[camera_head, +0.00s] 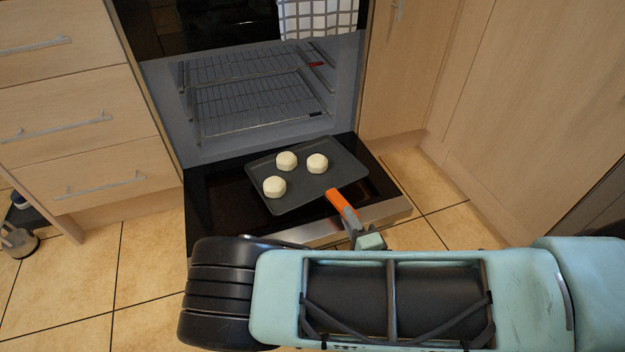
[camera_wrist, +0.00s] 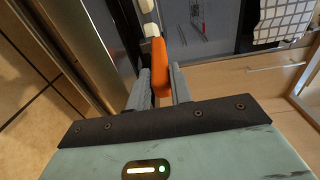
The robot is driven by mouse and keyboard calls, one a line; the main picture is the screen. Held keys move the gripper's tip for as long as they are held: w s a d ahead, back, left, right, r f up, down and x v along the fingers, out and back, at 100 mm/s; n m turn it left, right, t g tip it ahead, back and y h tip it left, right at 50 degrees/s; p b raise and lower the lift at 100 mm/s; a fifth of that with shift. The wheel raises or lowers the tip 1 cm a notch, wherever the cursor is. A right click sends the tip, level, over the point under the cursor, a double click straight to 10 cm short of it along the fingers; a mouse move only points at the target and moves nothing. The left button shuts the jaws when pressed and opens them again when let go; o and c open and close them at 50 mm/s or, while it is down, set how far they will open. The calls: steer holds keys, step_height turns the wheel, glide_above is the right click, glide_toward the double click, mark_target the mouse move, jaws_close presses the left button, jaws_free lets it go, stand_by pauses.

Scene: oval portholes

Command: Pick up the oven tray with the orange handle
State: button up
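The oven tray (camera_head: 323,183) is dark and flat. It lies on or just above the lowered oven door, with several pale round buns (camera_head: 317,163) on top. Its orange handle (camera_head: 343,203) points towards me. My gripper (camera_head: 351,220) is at the near end of the handle. In the wrist view the handle (camera_wrist: 160,60) runs between the two grey fingers of my gripper (camera_wrist: 159,82), which sit close against its sides. The gripper looks shut on it. The tray's plate is mostly out of the wrist view.
The open oven (camera_head: 255,90) with wire racks is behind the tray. Its door (camera_head: 215,200) lies flat under it. A checked towel (camera_head: 315,18) hangs above. Wooden drawers (camera_head: 75,105) stand left, cupboards (camera_head: 515,110) right. A dark object (camera_head: 20,222) is at the far left.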

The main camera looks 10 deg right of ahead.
jaws_close()
steer(key=shift+r, duration=0.15)
step_height(320, 180, up, 10)
steer(key=p, duration=0.6)
steer(key=shift+p, duration=0.3)
